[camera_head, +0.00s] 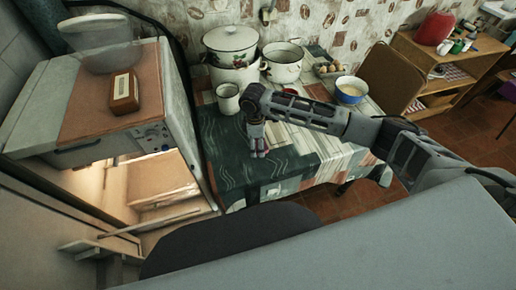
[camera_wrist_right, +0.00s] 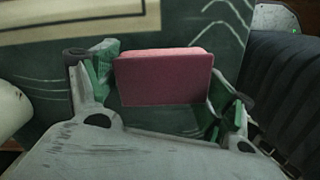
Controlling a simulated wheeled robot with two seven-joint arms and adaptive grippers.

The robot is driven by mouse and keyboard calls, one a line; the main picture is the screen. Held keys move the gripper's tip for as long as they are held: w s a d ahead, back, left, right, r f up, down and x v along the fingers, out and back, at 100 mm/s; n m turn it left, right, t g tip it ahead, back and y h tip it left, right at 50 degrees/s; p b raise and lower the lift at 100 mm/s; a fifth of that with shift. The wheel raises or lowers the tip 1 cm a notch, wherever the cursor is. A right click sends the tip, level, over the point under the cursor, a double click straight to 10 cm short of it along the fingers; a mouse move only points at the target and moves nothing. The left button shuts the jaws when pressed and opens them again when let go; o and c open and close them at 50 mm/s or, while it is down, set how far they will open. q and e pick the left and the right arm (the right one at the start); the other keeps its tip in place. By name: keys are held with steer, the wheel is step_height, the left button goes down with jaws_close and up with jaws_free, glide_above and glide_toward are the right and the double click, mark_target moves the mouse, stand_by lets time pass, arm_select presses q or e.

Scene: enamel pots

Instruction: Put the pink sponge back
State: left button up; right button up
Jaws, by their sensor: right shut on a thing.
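The pink sponge (camera_wrist_right: 165,78) shows in the right wrist view as a pink block between the green-padded fingers of my right gripper (camera_wrist_right: 168,92). The gripper is shut on it. In the head view my right gripper (camera_head: 259,150) points down over the front left part of the table, above the dark green patterned cloth (camera_head: 228,170). The sponge cannot be made out clearly there. I cannot tell whether the sponge touches the cloth. My left gripper is not in view.
A white mug (camera_head: 228,99), a lidded pot (camera_head: 232,75) and an open white pot (camera_head: 284,68) stand behind the gripper. A blue-rimmed bowl (camera_head: 350,91) and an egg tray (camera_head: 328,70) are farther right. A stove (camera_head: 100,140) stands left, carrying a brown box (camera_head: 124,92).

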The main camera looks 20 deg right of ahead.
mark_target(257, 141)
step_height(257, 141, down, 2)
steer(key=shift+f, duration=0.85)
steer(key=o, duration=1.3)
steer(key=shift+c, duration=0.2)
steer(key=shift+r, duration=0.6)
steer(key=r, duration=0.9)
steer(key=shift+w+a+r, duration=0.1)
steer(key=shift+a, duration=0.2)
steer(key=shift+r, duration=0.8)
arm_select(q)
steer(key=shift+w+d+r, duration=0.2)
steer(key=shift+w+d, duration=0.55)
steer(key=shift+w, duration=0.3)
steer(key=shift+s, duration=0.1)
